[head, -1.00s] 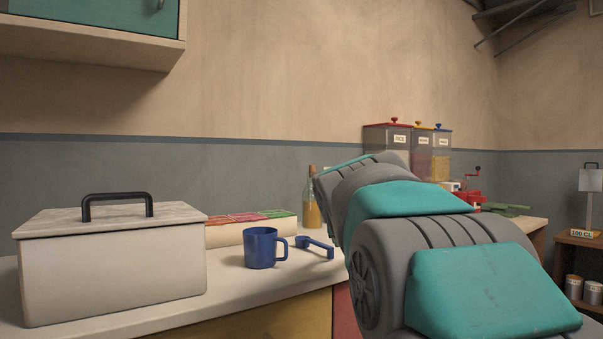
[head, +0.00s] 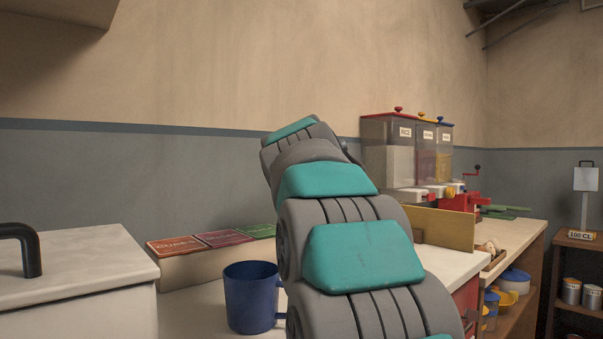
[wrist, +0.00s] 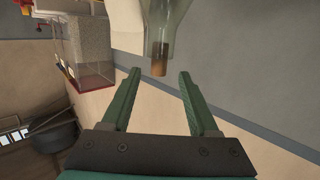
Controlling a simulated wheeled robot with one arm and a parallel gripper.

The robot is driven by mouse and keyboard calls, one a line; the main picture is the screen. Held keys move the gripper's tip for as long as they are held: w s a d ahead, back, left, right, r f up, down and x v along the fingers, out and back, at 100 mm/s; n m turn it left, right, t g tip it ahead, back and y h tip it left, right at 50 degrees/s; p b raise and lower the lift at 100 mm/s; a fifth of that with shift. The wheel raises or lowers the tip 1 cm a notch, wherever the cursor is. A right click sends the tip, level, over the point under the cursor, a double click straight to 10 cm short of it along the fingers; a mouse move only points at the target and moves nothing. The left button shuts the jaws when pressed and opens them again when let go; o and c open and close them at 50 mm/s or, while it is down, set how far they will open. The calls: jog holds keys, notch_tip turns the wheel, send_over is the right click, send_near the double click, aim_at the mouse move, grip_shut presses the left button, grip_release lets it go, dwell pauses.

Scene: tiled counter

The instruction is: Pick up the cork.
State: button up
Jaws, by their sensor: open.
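The cork (wrist: 159,66) is a brown plug in the neck of a clear glass bottle (wrist: 164,30), seen in the wrist view with the neck pointing down in the picture. My gripper (wrist: 159,76) is open, its two green fingers spread to either side of the line to the cork. The cork lies ahead, near the level of the fingertips in the picture; I cannot tell the exact gap in depth. Nothing is between the fingers nearer the palm. In the head view my arm hides the bottle, the cork and the gripper.
A blue mug (head: 251,297) stands on the counter, left of my arm. A lidded white box (head: 75,270) is further left. Colored boxes (head: 205,260) lie behind the mug. Dispensers (head: 388,150) and a wooden board (head: 441,226) stand to the right.

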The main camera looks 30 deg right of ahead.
jog(key=shift+f+p+x, duration=0.1)
jog(key=shift+p+x, duration=0.2)
jog(key=shift+x, duration=1.4)
jog(key=shift+f+p+x, duration=0.15)
jog(key=shift+p+x, duration=0.15)
jog(key=shift+x, duration=1.4)
jog(key=shift+s, duration=0.1)
grip_shut()
